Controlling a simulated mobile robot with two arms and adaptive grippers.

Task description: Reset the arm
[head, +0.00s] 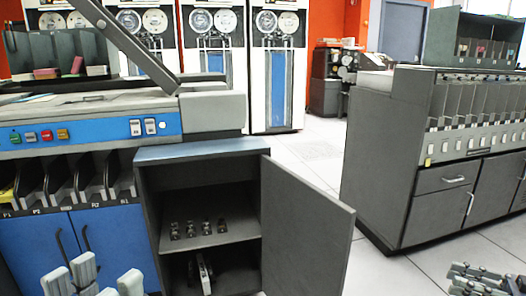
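My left gripper (98,277) shows at the bottom left, in front of the blue cabinet doors. Its grey fingertips stand apart with a gap between them, and nothing shows in the gap. My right gripper (476,280) shows at the bottom right corner, over the floor. Its grey fingers point left and are cut off by the picture edge. I cannot tell whether they are apart, and no held object shows.
A dark cabinet (203,151) stands open at the centre, with small metal parts (198,229) on its shelf. Its door (305,232) swings out to the right. A grey card machine (400,130) stands at the right. White floor (310,160) lies free between them.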

